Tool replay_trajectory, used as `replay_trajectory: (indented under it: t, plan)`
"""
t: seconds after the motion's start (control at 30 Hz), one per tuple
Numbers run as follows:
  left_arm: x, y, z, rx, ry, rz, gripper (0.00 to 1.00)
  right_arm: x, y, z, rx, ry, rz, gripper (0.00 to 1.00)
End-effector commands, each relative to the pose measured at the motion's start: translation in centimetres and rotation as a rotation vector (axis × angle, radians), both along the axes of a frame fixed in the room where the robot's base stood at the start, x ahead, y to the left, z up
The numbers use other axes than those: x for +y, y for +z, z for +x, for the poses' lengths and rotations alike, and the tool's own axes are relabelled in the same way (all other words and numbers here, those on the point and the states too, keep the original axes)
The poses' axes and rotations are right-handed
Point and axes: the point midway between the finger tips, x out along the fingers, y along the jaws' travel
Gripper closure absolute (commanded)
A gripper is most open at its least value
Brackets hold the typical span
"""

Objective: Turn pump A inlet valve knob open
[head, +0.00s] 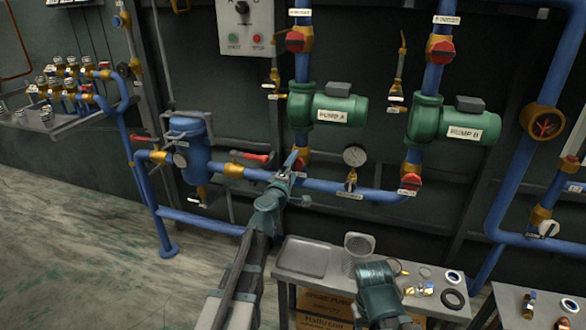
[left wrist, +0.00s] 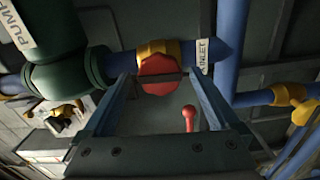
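Pump A (head: 340,112) is the green pump on the left pipe riser. Its red inlet valve knob (head: 302,165) sits below it on a yellow fitting, partly hidden by my gripper in the head view. In the left wrist view the red knob (left wrist: 160,75) shows from close up, beside a white label reading INLET (left wrist: 203,56). My left gripper (head: 292,160) is open. In the left wrist view its two fingers (left wrist: 158,82) stand on either side of the knob, with gaps between them and it.
Pump B (head: 455,125) stands to the right with its own red knob (head: 411,181). A gauge (head: 354,155) is between the pumps. A red lever handle (head: 252,157) lies left of my gripper. A small table (head: 310,272) with loose parts stands below.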

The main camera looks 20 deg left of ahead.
Motion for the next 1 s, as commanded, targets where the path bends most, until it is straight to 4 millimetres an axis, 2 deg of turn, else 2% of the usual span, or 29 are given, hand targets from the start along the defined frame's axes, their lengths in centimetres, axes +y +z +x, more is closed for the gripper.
replay_trajectory:
  t: [0.27, 0.8, 1.0]
  plan:
    - [0.0, 0.0, -0.7, 0.000, 0.001, 0.001, 0.05, 0.0, 0.0, 0.0, 0.000, 0.000, 0.000, 0.50]
    - [0.2, 0.0, -6.6, 0.000, 0.000, 0.002, 0.05, 0.0, 0.0, 0.0, 0.000, 0.000, 0.000, 0.50]
    - [0.3, 0.0, -6.9, 0.000, 0.000, 0.002, 0.05, 0.0, 0.0, 0.0, 0.000, 0.000, 0.000, 0.50]
